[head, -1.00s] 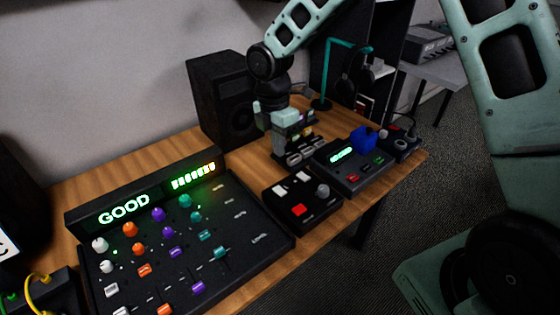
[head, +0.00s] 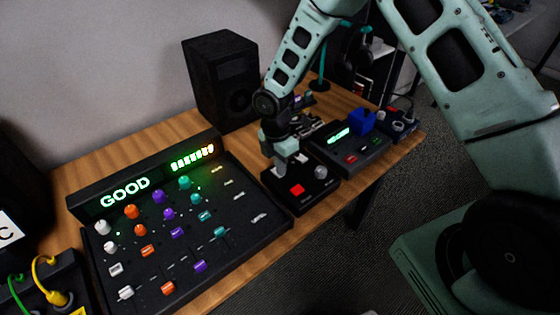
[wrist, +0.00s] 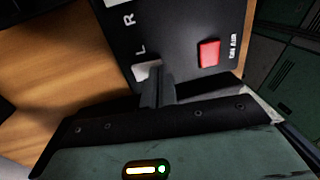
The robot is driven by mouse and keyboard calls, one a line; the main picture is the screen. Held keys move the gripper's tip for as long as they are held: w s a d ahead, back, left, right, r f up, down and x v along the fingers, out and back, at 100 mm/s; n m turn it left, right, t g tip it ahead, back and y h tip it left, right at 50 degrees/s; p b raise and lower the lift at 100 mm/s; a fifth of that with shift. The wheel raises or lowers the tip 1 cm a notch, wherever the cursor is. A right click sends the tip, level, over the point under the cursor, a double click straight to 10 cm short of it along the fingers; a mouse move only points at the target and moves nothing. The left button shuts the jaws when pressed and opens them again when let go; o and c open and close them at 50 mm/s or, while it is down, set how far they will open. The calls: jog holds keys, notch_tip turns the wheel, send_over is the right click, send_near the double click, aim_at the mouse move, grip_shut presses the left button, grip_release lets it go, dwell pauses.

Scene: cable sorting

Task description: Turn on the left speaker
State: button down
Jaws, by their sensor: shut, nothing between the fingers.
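A black control box (head: 325,190) sits on the wooden desk, right of the mixer. In the wrist view the box (wrist: 182,20) shows the letters L and R, a white switch (wrist: 147,70) by the L and a red ON AIR button (wrist: 208,53). My gripper (head: 283,166) is shut and empty over the box's left part. Its fingertips (wrist: 154,90) are at the L switch and hide part of it; I cannot tell whether they touch. A black speaker (head: 224,85) stands at the back. A dark box shape (head: 18,165) at the left edge is partly cut off.
A large mixer (head: 240,205) with knobs, sliders and a lit GOOD display lies left of the box. A device with a green display (head: 350,150), a blue block (head: 361,121) and another small box (head: 398,122) stand to the right. Cables (head: 45,280) are at lower left.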

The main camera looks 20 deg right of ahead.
jog(key=shift+s+f, duration=0.15)
jog(key=shift+f, duration=0.1)
dwell(0.3)
jog(key=shift+w+a+r, duration=0.1)
jog(key=shift+w+r, duration=0.05)
jog(key=shift+w, duration=0.25)
jog(key=shift+w+a+r, duration=0.1)
jog(key=shift+w+r, duration=0.05)
jog(key=shift+w, duration=0.25)
jog(key=shift+p, duration=0.3)
jog(key=shift+r, duration=0.25)
notch_tip(320, 180, up, 13)
jog(key=s+p, duration=0.1)
jog(key=shift+s+d+r+p, duration=0.2)
jog(key=shift+s+d+p, duration=0.05)
jog(key=shift+s+p, duration=0.1)
